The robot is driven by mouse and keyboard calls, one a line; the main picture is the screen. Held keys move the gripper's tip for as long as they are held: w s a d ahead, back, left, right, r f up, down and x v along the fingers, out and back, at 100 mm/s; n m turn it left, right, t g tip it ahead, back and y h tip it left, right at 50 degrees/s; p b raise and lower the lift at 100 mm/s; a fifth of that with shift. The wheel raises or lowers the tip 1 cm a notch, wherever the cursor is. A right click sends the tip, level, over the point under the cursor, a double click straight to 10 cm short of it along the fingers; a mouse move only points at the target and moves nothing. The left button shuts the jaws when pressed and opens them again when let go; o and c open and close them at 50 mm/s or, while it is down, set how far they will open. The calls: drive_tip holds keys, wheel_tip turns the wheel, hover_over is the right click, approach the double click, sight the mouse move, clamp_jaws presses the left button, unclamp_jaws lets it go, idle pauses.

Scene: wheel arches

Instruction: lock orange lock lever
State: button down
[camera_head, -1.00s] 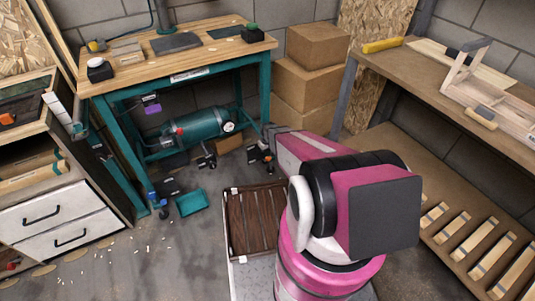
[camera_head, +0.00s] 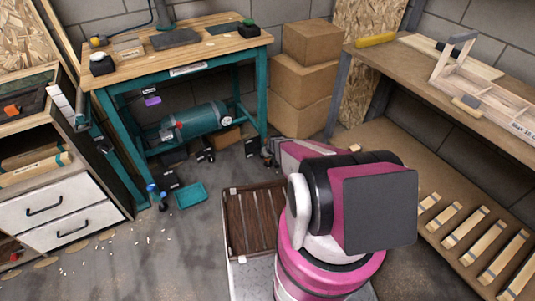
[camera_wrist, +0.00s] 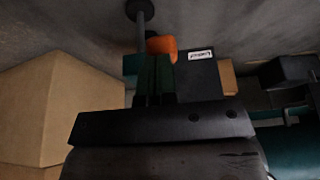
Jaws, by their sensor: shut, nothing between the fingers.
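The orange lock lever (camera_wrist: 162,46) shows in the wrist view just beyond my fingertips, beside a grey rod with a dark round foot (camera_wrist: 138,10). My gripper (camera_wrist: 154,72) is shut and empty, its dark fingers pointing at the lever. I cannot tell whether they touch it. In the camera_head view my gripper (camera_head: 271,151) is low by the right front leg of the teal workbench (camera_head: 263,90). My own arm partly covers that area, and I cannot make out the lever there.
Cardboard boxes (camera_head: 304,78) stand right of the workbench and show close by on the left in the wrist view (camera_wrist: 60,105). A teal tank (camera_head: 195,120) sits under the bench. A teal tray (camera_head: 190,195) lies on the floor, which is open at front left.

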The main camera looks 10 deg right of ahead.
drive_tip(key=shift+s+d+f, duration=0.1)
drive_tip(key=shift+s+f, duration=0.15)
drive_tip(key=shift+f, duration=0.3)
drive_tip(key=shift+s+d+f, duration=0.1)
drive_tip(key=shift+s+f, duration=0.15)
drive_tip(key=shift+f, duration=0.3)
drive_tip(key=shift+w+a, duration=0.1)
drive_tip(key=shift+w+a+r, duration=0.2)
drive_tip(key=shift+w+r, duration=0.1)
drive_tip(key=shift+w, duration=0.35)
